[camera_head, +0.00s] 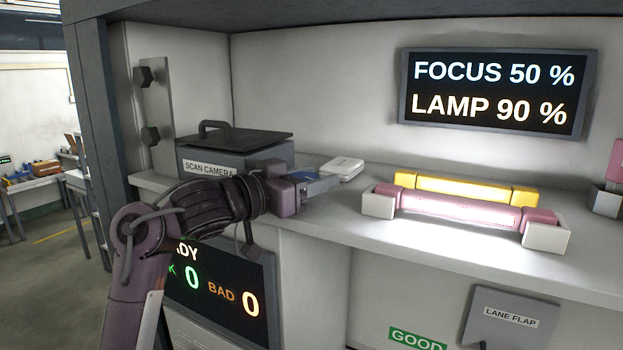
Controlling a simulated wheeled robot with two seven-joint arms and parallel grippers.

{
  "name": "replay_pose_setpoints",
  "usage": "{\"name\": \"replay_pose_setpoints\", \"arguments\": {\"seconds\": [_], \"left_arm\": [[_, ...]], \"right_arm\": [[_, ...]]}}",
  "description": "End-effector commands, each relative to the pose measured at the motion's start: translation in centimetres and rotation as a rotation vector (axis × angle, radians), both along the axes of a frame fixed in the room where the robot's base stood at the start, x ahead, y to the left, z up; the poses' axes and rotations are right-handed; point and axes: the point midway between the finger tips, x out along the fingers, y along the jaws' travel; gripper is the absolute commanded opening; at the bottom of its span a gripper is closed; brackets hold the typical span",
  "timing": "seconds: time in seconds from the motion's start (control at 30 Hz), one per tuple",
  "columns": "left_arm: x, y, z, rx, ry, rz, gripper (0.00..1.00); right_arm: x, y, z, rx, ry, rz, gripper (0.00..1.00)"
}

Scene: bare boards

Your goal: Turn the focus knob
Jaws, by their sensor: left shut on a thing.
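The scan camera (206,165) is a dark grey box with a labelled front and a black top plate with a handle, on the left of the pale shelf. My left gripper (318,184) reaches in front of its right end, with its jaws pointing right. It is shut on a small blue part (304,174), which looks like the focus knob. The jaws hide most of this part, so its turn cannot be read. The wall display (491,90) reads FOCUS 50 % and LAMP 90 %. My right gripper is not in view.
A small white device (342,168) lies just behind the gripper. A yellow bar (463,188) and a glowing pink-ended lamp bar (455,207) lie to the right. A counter screen (222,290) and a lane flap (508,318) are below the shelf.

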Motion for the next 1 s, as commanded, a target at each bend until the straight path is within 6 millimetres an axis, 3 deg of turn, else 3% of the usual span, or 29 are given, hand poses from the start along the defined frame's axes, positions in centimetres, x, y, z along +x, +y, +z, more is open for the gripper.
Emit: {"name": "replay_pose_setpoints", "arguments": {"seconds": [0.47,1.0], "left_arm": [[0.2,0.2,-0.4,0.0,-0.003,0.191,0.24],[0.5,0.9,-0.6,0.003,-0.006,0.63,0.24]], "right_arm": [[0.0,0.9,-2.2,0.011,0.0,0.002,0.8],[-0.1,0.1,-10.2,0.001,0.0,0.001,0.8]]}}
